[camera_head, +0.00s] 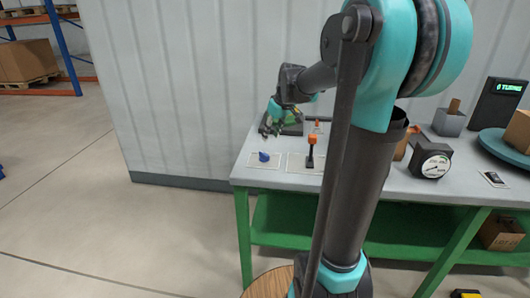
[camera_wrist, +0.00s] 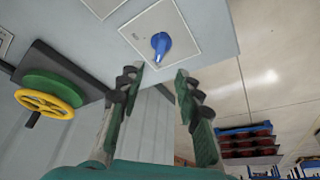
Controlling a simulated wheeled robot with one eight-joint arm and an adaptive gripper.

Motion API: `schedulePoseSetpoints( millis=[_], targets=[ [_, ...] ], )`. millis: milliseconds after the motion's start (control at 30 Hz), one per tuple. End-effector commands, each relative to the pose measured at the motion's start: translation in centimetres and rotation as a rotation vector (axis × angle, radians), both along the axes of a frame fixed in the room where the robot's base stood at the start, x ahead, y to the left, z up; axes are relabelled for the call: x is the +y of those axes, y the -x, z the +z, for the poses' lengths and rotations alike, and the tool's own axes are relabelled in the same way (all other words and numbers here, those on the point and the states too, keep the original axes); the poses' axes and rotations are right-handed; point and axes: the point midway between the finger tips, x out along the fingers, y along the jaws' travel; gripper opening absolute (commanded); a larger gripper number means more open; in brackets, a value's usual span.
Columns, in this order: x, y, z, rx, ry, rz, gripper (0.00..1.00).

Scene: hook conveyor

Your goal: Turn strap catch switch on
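A blue rotary knob (camera_head: 264,156) sits on a pale plate at the left end of the workbench. In the wrist view the same knob (camera_wrist: 160,42) is on its white plate (camera_wrist: 185,17), beyond my fingertips; the plate's marking is too small to read. A lever with an orange handle (camera_head: 312,140) stands upright on another plate to the right. No label shows which one is the strap catch switch. My gripper (camera_head: 268,126) is above and behind the knob, apart from it. In the wrist view my gripper (camera_wrist: 157,74) has its fingers spread with nothing between them.
A yellow handwheel (camera_wrist: 48,103) on a dark box with a green disc is left in the wrist view. A round gauge (camera_head: 434,160), a turquoise turntable (camera_head: 499,147) and a dark display (camera_head: 500,100) stand to the right. The wall is close behind the bench.

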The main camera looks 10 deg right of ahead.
Motion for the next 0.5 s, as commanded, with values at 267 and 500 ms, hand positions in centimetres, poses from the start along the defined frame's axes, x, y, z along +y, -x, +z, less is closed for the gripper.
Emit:
schedulePoseSetpoints(
  millis=[267,500],
  targets=[
    [1.0,-1.9,-5.3,-0.001,0.001,0.001,0.34],
    [1.6,-3.2,-8.6,0.0,0.001,0.0,0.34]
  ],
)
